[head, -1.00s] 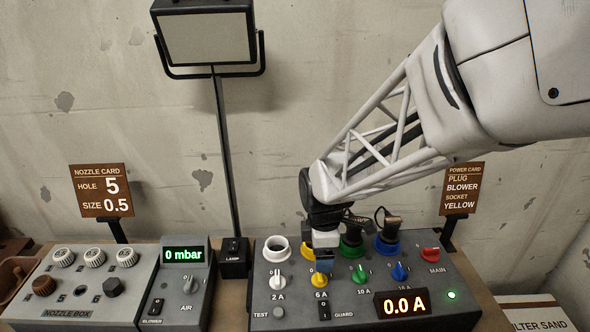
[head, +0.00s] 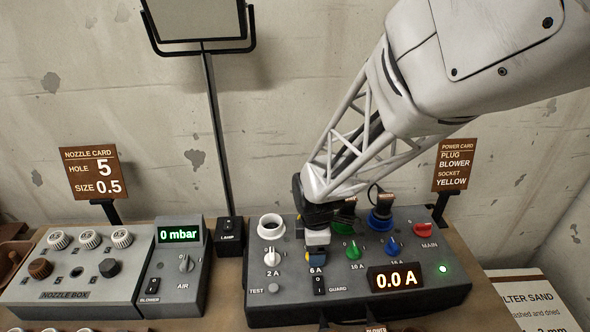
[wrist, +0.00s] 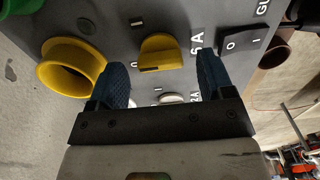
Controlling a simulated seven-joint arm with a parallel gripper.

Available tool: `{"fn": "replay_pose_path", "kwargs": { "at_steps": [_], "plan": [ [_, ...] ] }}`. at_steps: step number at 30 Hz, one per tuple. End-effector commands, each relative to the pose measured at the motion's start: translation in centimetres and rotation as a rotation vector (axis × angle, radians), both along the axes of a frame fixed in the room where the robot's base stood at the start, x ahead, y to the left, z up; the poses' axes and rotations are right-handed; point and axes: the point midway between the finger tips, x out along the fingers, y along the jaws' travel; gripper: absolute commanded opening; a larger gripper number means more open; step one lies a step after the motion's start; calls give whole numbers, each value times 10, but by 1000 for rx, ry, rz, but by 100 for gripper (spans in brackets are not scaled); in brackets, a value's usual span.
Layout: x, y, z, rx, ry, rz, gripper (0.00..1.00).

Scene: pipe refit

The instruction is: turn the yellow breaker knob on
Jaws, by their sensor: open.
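The yellow breaker knob (wrist: 158,52) sits on the grey panel, by the 6 A mark, in the wrist view. My gripper (wrist: 166,72) is open, with its blue-padded fingers on either side of the knob. In the head view my gripper (head: 317,254) is over the 6 A place and mostly hides the knob. The yellow socket (wrist: 75,68) beside the knob looks empty in the wrist view.
The 2 A white knob (head: 272,256) and the 10 A green knob (head: 352,250) flank my gripper. A guard switch (head: 319,284) is just in front. The display (head: 397,279) reads 0.0 A. Dark plugs stand in the green and blue sockets (head: 381,222).

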Motion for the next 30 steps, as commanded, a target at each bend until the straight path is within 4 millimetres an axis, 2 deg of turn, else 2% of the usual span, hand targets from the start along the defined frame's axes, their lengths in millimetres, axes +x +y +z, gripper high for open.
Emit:
{"fn": "replay_pose_path", "kwargs": {
  "at_steps": [5,14,24,30],
  "plan": [
    [0,0,-9,0,1,0,74],
    [0,0,-10,0,0,0,74],
    [0,0,-10,0,0,0,25],
    [0,0,-10,0,0,-9,25]
  ]
}}
